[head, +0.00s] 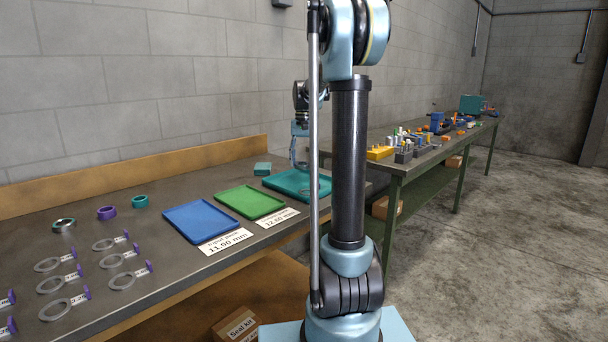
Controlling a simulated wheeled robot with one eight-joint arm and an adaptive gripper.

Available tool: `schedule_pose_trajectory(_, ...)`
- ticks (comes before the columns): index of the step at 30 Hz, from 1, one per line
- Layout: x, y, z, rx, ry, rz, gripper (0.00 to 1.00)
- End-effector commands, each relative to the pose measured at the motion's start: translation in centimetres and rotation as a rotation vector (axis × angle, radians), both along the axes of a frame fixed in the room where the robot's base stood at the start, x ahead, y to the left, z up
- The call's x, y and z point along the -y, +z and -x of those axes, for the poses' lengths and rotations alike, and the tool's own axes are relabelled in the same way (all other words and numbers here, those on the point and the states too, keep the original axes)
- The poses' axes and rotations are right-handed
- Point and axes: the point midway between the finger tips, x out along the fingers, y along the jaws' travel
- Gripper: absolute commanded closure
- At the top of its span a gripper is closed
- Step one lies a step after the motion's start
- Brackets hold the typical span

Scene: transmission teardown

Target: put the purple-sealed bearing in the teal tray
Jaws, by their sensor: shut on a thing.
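My gripper (300,163) is low over the teal tray (276,184), beyond my arm's dark column. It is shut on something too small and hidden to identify. The teal tray lies at the right end of the near table, and my arm column covers part of its right side. A purple ring (106,213) lies on the table at left, away from my gripper. I cannot tell whether it is a sealed bearing. A metal ring with a greenish inside (64,225) and a teal ring (139,202) lie on either side of it.
A blue tray (200,221) and a green tray (249,202) lie left of the teal tray, with size labels in front. A small teal box (262,169) stands behind them. Several tagged flat rings (48,265) cover the table's left part. A second table (397,165) holds parts.

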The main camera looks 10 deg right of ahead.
Motion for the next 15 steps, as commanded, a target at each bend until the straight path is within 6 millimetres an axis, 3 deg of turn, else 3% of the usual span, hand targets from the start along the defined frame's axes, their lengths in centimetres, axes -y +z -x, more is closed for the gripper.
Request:
schedule_pose_trajectory(12, 0.0, -4.2, 0.0, 0.0, -0.001, 0.0, 0.79)
schedule_pose_trajectory(15, 0.0, -4.4, 0.0, 0.0, -0.001, 0.0, 0.79)
